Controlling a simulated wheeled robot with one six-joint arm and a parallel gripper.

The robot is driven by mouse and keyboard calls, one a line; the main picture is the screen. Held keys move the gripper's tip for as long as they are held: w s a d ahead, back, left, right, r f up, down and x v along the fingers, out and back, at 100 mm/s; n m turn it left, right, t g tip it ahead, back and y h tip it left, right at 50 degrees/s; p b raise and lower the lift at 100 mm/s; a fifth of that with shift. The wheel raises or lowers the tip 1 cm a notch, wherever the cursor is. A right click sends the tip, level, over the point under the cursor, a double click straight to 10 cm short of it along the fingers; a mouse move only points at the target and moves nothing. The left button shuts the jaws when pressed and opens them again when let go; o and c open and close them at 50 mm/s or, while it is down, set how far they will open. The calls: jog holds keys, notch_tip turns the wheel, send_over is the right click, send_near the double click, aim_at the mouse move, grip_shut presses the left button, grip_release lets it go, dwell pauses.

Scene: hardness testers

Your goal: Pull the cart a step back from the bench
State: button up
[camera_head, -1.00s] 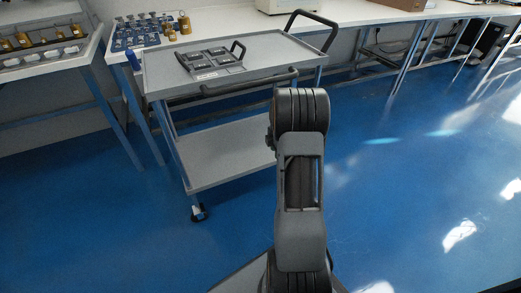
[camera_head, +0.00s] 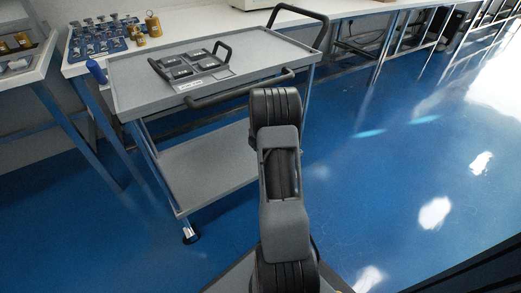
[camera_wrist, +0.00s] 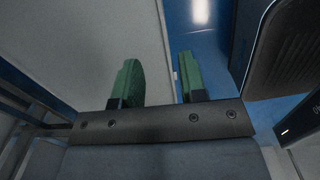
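The grey two-shelf cart (camera_head: 125,88) stands on the blue floor close along the front of the white-topped bench (camera_head: 190,22). Its near black push handle (camera_head: 240,90) faces me, and another black handle (camera_head: 300,14) rises at the far right end. A black carrier with several square blocks (camera_head: 190,68) rests on the top shelf. In the head view my gripper is hidden behind my arm. In the wrist view my gripper (camera_wrist: 158,60) has its two green fingers apart, with no handle seen between them. A large grey panel (camera_wrist: 90,45) lies beyond them; I cannot tell which part it is.
The bench holds a blue tray of metal parts (camera_head: 100,40), a brass weight (camera_head: 153,25) and a blue cylinder (camera_head: 96,71). Another table (camera_head: 30,62) stands at the left. Open blue floor (camera_head: 400,170) lies to the right of the cart.

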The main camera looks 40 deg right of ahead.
notch_tip(320, 180, down, 14)
jog(key=b, duration=0.6)
jog(key=shift+r, duration=0.2)
grip_shut()
dwell(1.3)
